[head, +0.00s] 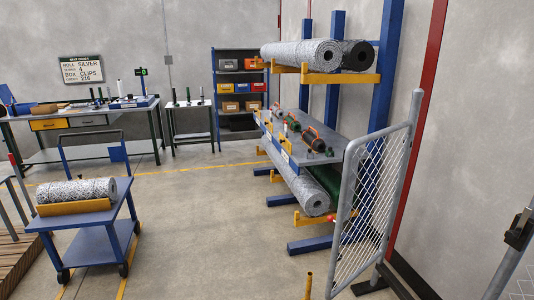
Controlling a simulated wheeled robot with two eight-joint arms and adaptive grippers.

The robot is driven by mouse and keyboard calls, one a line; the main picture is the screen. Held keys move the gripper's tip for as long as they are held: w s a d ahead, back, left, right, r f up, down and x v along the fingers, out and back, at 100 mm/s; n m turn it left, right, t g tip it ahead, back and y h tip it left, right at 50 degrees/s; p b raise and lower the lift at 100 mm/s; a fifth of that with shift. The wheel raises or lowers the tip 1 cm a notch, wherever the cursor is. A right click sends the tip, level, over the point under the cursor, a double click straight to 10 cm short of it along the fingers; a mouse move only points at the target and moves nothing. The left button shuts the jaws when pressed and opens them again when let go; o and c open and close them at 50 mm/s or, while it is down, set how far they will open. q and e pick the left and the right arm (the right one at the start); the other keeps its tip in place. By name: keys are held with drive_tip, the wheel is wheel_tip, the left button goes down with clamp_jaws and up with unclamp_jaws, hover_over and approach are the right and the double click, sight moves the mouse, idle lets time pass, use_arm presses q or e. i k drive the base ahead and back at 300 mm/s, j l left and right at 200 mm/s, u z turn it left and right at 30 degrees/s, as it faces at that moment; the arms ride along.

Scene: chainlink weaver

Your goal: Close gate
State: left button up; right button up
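A chain-link gate panel (369,205) with a grey tube frame stands upright at the right of the head view, angled into the room beside the rack. A second grey tube frame (507,262) with mesh shows at the lower right edge, with a black latch-like fitting (520,229) and a red part on it. A gap of floor and wall separates it from the panel. Neither of my grippers is in view, so their hold on anything is hidden.
A blue rack (335,95) with mesh rolls stands behind the panel. A blue cart (88,219) carrying a roll is at the left. A short yellow post (308,285) stands at the bottom centre. The middle floor is clear. Workbenches and shelves line the back.

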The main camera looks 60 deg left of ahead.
sight(352, 159)
drive_tip(key=u, duration=1.55)
